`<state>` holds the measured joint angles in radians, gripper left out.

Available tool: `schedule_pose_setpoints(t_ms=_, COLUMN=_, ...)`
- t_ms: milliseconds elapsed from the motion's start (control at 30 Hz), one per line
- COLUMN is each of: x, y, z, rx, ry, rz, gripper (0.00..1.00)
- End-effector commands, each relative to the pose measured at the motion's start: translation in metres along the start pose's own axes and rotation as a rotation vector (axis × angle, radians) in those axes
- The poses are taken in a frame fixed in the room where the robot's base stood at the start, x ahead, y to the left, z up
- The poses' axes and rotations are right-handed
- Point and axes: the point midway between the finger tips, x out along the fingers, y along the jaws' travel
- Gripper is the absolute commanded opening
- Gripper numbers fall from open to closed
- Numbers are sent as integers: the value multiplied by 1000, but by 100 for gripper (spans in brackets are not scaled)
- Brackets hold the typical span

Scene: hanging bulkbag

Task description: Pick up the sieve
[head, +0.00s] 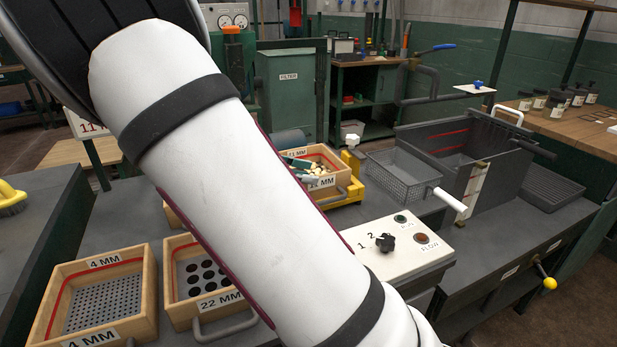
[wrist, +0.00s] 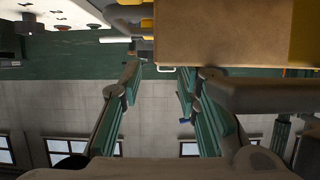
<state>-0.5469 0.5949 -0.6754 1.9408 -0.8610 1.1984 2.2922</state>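My white arm partly covers the last two.
A control box (head: 395,248) with a knob and buttons stands right of my arm. Beyond it are a wire-mesh basket (head: 400,182) and a dark open tank (head: 462,150). A brush (head: 12,197) lies at far left. The wrist view looks upside down.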

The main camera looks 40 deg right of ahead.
Motion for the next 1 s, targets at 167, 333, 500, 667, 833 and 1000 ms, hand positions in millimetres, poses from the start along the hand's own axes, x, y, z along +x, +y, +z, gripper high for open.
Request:
schedule_pose_setpoints(t_ms=167, x=27, y=1, z=0, rx=0, ry=0, rz=4, gripper=30)
schedule_pose_setpoints(t_ms=333, x=47, y=0, z=0, rx=0, ry=0, rz=3, gripper=30)
schedule_pose_setpoints(t_ms=500, x=52, y=0, z=0, rx=0, ry=0, rz=1, gripper=30)
schedule_pose_setpoints(t_ms=667, x=51, y=0, z=0, rx=0, ry=0, rz=1, gripper=25)
schedule_pose_setpoints(t_ms=833, x=51, y=0, z=0, rx=0, ry=0, rz=1, gripper=0)
schedule_pose_setpoints(t_ms=1000, x=51, y=0, z=-1, rx=2, ry=1, rz=0, gripper=0)
